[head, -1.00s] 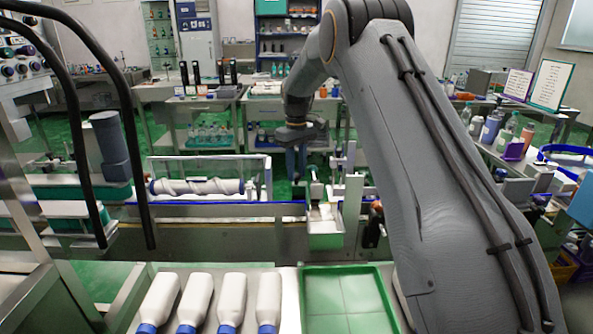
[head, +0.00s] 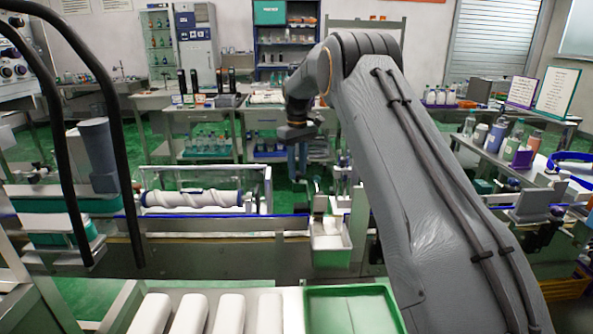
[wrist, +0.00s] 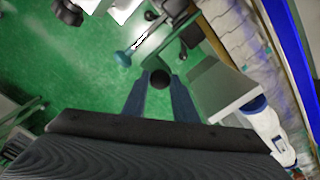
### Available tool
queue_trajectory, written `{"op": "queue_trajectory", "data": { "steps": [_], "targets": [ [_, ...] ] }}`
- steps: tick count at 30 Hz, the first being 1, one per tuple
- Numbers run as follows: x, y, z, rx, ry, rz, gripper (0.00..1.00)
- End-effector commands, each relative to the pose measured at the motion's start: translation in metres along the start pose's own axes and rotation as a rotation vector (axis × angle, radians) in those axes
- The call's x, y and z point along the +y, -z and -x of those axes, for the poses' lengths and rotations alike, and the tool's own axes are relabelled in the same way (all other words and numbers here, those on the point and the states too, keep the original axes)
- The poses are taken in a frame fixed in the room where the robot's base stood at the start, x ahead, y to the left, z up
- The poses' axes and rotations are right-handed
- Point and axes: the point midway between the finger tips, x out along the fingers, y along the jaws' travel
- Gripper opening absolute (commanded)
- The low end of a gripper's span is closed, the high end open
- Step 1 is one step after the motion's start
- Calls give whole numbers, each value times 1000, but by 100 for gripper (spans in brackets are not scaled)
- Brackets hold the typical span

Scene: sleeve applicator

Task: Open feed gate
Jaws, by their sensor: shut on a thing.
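My gripper (wrist: 160,84) has its two blue-grey fingers on either side of a round black knob (wrist: 160,78) in the wrist view and is shut on it. The knob looks like the feed gate's handle, but its link to the gate is hidden. Beside it is a pale grey metal plate (wrist: 222,88), which may be part of the gate. In the head view my gripper (head: 298,158) points down behind the conveyor, left of the upright metal parts at the line's end, and the knob is too small to make out there.
A spiral feed screw (head: 192,198) lies along the conveyor left of my gripper. Dark hoses (head: 80,120) hang at left.

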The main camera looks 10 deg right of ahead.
Motion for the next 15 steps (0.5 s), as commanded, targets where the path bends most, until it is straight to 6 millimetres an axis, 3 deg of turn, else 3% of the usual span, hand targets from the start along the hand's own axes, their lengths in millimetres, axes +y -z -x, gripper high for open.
{"op": "queue_trajectory", "data": {
  "steps": [1, 4, 15],
  "targets": [
    [-1, 1, 1, 2, 2, 0, 31],
    [-1, 0, 1, 2, 2, -1, 45],
    [0, 1, 6, 2, 1, -1, 45]
  ]
}}
